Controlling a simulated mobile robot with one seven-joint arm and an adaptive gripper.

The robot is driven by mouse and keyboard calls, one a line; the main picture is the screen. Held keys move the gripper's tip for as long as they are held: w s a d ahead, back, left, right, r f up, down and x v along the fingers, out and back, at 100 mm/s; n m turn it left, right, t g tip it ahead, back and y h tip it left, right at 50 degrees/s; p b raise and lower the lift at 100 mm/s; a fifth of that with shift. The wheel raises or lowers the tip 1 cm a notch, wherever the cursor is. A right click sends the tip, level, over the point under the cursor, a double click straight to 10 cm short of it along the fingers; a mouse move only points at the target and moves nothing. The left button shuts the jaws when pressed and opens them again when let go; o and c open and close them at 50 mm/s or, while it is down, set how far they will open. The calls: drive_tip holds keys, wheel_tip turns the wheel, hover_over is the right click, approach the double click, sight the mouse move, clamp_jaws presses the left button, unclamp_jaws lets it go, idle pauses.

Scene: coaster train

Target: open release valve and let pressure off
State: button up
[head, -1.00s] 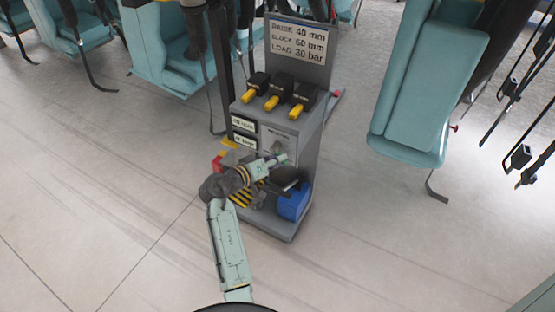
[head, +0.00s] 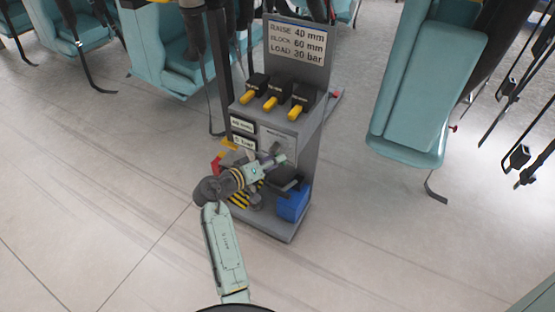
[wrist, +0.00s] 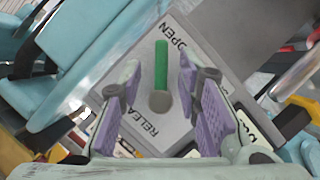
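The release valve is a round grey knob with a green lever (wrist: 161,65) on a grey panel (wrist: 205,60). In the wrist view the lever points up the picture. "OPEN" is printed beside its end and "RELEASE", partly hidden, is below the knob. My gripper (wrist: 158,78) is open, with one purple-padded finger on each side of the lever and a gap on both sides. In the head view my gripper (head: 277,160) is at the front panel of the grey cart (head: 308,150), and it largely hides the valve.
The cart carries yellow-handled levers (head: 271,103), two small displays (head: 243,126) too small to read surely, and a sign (head: 297,42) reading raise 40 mm, block 60 mm, load 30 bar. A blue box (head: 293,205) sits low on it. Teal seats (head: 425,90) stand around; floor in front is clear.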

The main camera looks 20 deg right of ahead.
drive_tip(key=v, duration=1)
drive_tip(key=shift+a+r, duration=0.1)
drive_tip(key=shift+a, duration=0.05)
